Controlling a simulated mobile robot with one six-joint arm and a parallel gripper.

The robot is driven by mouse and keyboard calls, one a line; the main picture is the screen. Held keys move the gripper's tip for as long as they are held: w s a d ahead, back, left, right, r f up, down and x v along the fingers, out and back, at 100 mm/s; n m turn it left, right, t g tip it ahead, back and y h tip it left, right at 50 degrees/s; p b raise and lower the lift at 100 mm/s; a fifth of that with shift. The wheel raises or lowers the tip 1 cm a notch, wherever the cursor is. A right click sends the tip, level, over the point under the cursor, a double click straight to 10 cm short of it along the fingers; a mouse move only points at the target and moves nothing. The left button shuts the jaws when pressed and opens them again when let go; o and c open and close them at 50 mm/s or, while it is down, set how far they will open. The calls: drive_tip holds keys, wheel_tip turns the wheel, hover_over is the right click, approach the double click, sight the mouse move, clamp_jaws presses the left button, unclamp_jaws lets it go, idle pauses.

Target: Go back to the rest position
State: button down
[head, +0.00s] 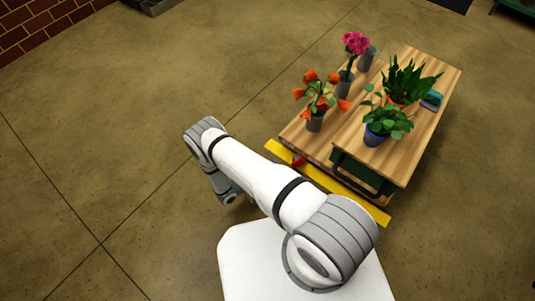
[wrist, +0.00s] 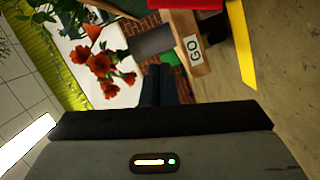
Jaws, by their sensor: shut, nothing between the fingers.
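My arm reaches out to the left over the floor in the head view, clear of the wooden table (head: 415,140). My gripper (wrist: 160,84) shows in the wrist view as two dark fingers close together, shut with nothing held. In the head view the fingers cannot be made out behind the wrist. Orange flowers (head: 321,88) stand in a grey vase (head: 314,123) at the table's near left; they also show in the wrist view (wrist: 100,65), turned sideways.
A leafy plant in a blue pot (head: 375,136), a spiky plant (head: 408,80), a grey vase (head: 367,58) and a teal item (head: 432,100) stand on the table. A yellow strip (head: 345,188) runs along its near edge. A GO sign (wrist: 195,48) shows. The floor at left is clear.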

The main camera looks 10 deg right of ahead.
wheel_tip(320, 180, up, 44)
drive_tip(key=w+d+m+g+y+p, duration=0.35)
drive_tip(key=g+p, duration=0.65)
drive_tip(key=p, duration=0.4)
drive_tip(key=s+r+t+y+p, duration=0.1)
drive_tip(key=s+r+y+p, duration=0.3)
drive_tip(key=r, duration=1)
drive_tip(key=s+a+r+n+t+y+p, duration=0.1)
drive_tip(key=s+r+t+y+p, duration=0.1)
drive_tip(key=s+r+y+p, duration=0.2)
drive_tip(key=s+a+r+n+t+y+p, duration=0.1)
drive_tip(key=s+r+y+p, duration=0.3)
drive_tip(key=r, duration=2)
drive_tip(key=shift+s+r+t+p, duration=0.2)
drive_tip(key=shift+s+t+p, duration=0.5)
drive_tip(key=shift+s+p, duration=2.9)
drive_tip(key=shift+s+b, duration=0.9)
